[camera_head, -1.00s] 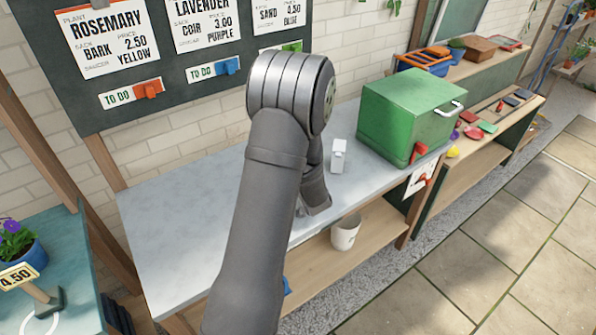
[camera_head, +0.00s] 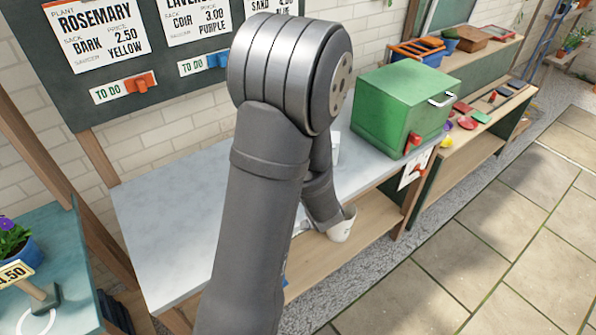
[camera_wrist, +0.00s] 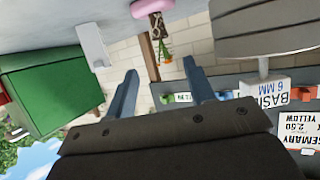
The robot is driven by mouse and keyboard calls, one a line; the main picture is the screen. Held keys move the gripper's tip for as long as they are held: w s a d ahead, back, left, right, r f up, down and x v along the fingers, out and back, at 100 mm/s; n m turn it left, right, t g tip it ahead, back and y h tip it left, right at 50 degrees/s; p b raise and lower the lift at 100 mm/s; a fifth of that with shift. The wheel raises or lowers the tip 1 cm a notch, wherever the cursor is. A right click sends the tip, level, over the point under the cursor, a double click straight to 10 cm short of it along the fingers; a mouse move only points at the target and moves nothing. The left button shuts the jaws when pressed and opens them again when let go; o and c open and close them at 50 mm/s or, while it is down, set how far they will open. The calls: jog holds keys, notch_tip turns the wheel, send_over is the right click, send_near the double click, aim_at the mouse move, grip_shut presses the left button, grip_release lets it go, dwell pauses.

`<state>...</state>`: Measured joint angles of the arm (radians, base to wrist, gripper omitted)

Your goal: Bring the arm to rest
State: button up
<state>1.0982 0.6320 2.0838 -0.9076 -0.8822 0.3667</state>
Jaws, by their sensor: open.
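My gripper (camera_wrist: 160,82) is open in the wrist view, with its two dark fingers wide apart and nothing between them. In the head view my grey arm rises across the middle of the picture and bends down over the front of the grey-topped bench (camera_head: 170,215). There the gripper's fingers are hidden by the arm.
A green box (camera_head: 400,108), also in the wrist view (camera_wrist: 45,80), stands on the bench's right end. A white object (camera_wrist: 92,45) is near it. The card board (camera_head: 130,60) is behind. A teal table (camera_head: 75,270) with a potted plant is at left. Paving at right is clear.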

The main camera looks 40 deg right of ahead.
jog(key=shift+s+a, duration=0.1)
jog(key=shift+s, duration=0.15)
jog(key=x, duration=1.2)
jog(key=shift+w, duration=0.15)
jog(key=shift+r, duration=1.6)
jog(key=shift+f, duration=0.1)
